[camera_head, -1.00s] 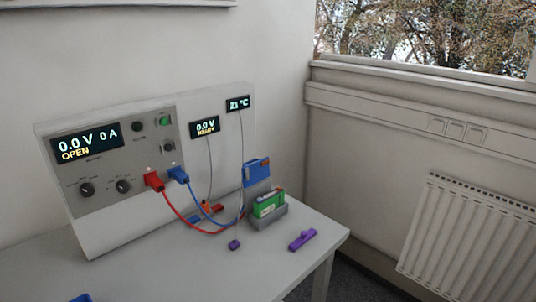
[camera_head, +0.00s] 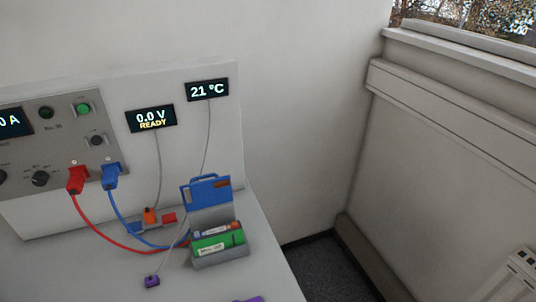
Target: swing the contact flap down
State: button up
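The blue contact flap (camera_head: 206,190) stands raised above the back of a grey battery holder (camera_head: 222,258). A reddish-brown patch shows at its right side. A green battery (camera_head: 215,242) lies in the holder below the flap, with an orange-ended cylindrical piece behind it. Red and blue cables run from the cycler panel to the holder's left side; their far ends are hard to make out. My gripper is not in view.
The cycler panel (camera_head: 60,204) stands behind the bench, with displays reading 0.0 V READY (camera_head: 151,119) and 21 °C (camera_head: 207,90). A small purple piece (camera_head: 152,281) on a thin wire lies left of the holder. Another purple object (camera_head: 249,299) is cut off at the bottom edge. Floor shows at right.

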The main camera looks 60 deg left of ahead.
aim_at(218, 190)
jog(key=i, duration=1)
jog(key=u, duration=3.6)
